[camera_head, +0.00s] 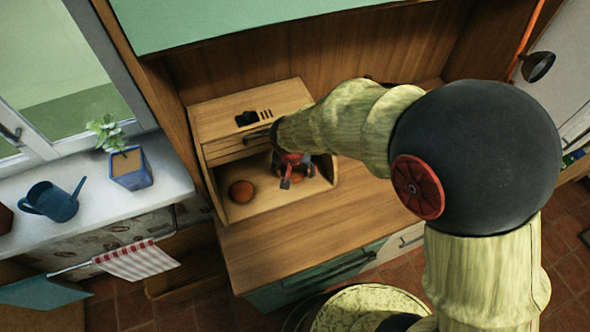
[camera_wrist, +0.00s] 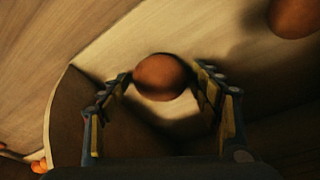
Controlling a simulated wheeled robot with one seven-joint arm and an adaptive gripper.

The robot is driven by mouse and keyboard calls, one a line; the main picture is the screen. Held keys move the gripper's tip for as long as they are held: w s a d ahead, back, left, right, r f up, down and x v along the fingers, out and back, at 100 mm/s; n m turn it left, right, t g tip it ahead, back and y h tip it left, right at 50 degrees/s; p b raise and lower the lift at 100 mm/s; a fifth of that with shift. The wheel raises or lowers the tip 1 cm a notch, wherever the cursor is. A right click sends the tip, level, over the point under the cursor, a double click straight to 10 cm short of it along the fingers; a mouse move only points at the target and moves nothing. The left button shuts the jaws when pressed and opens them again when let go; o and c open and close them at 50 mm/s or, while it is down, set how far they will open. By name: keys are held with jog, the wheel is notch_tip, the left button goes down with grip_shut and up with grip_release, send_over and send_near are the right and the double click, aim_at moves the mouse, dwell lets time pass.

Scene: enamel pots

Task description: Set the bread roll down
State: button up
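My gripper (camera_head: 290,178) is inside the open front of a wooden bread box (camera_head: 222,125). In the wrist view, a round brown bread roll (camera_wrist: 160,77) sits between the two fingertips (camera_wrist: 162,76), and both tips appear to touch its sides. The gripper looks shut on it. In the head view this roll (camera_head: 300,177) is partly hidden behind the gripper, low over or on the box floor; I cannot tell whether it touches. A second roll (camera_head: 241,191) lies on the box floor to the left. It also shows at the wrist view's upper right (camera_wrist: 293,17).
The wooden counter (camera_head: 290,245) in front of the box is bare. A windowsill at the left holds a blue watering can (camera_head: 54,201) and a potted plant (camera_head: 129,168). A red-striped towel (camera_head: 136,260) hangs below. A green cabinet (camera_head: 240,20) overhangs the box.

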aim_at(294, 175)
jog(key=shift+o, duration=0.4)
jog(key=shift+s+d+f, duration=0.25)
jog(key=shift+s+f, duration=0.1)
jog(key=shift+f, duration=0.2)
jog(key=shift+r, duration=0.1)
jog(key=shift+r+p, duration=0.25)
jog(key=shift+p, duration=0.15)
jog(key=shift+w+a+r+p, duration=0.15)
jog(key=shift+r+p, duration=0.1)
jog(key=shift+r, duration=0.35)
jog(key=shift+s+a+r+p, duration=0.1)
jog(key=shift+r+p, duration=0.1)
jog(key=shift+r, duration=0.4)
jog(key=shift+s+a+r, duration=0.1)
jog(key=shift+s+r, duration=0.45)
jog(key=shift+s, duration=0.2)
jog(key=s, duration=0.7)
jog(key=s+a, duration=0.1)
jog(key=s, duration=0.2)
jog(key=shift+s+p, duration=0.3)
jog(key=shift+p, duration=0.05)
jog(key=d+r+t, duration=0.1)
jog(key=d+r, duration=1.7)
jog(key=s+d+r+n+t, duration=0.1)
jog(key=s+d+r, duration=0.4)
jog(key=d, duration=0.1)
jog(key=shift+s+r, duration=0.25)
jog(key=shift+r, duration=0.15)
